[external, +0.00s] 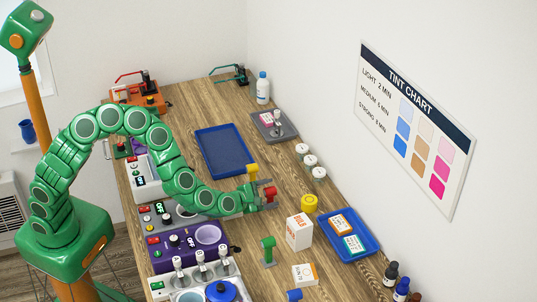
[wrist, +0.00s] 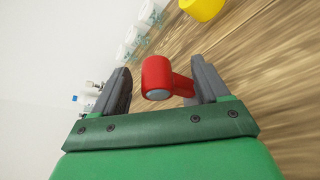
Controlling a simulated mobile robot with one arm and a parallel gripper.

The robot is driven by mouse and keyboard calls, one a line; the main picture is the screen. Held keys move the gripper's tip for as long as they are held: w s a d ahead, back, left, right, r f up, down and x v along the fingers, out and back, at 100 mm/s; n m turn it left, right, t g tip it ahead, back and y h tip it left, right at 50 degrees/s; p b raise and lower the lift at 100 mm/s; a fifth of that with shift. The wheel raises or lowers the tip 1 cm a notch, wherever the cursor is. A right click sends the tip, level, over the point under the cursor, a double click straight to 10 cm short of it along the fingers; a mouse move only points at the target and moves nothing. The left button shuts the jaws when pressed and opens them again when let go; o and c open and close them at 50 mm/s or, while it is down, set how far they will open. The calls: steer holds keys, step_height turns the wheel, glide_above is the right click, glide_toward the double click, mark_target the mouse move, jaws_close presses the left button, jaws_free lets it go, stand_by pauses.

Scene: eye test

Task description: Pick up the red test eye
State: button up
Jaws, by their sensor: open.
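The red test eye (wrist: 157,78) is a short red cylinder with a grey round face and a stem toward the right finger. It sits between the two fingers of my gripper (wrist: 162,86) in the wrist view. The fingers are apart, with a clear gap to the left of the eye. I cannot tell whether the right finger touches the stem. In the external view the red test eye (external: 269,191) shows at the end of my gripper (external: 262,199), partly hidden by it, over the wooden bench.
A yellow eye-shaped piece (external: 252,171) stands just behind my gripper. A green one (external: 268,246) stands in front, near a white box (external: 299,232). A blue tray (external: 207,131) lies farther back, empty.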

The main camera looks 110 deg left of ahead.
steer(key=shift+w+a+f, duration=0.2)
steer(key=shift+w+a, duration=0.15)
steer(key=shift+a, duration=0.2)
steer(key=c, duration=1.2)
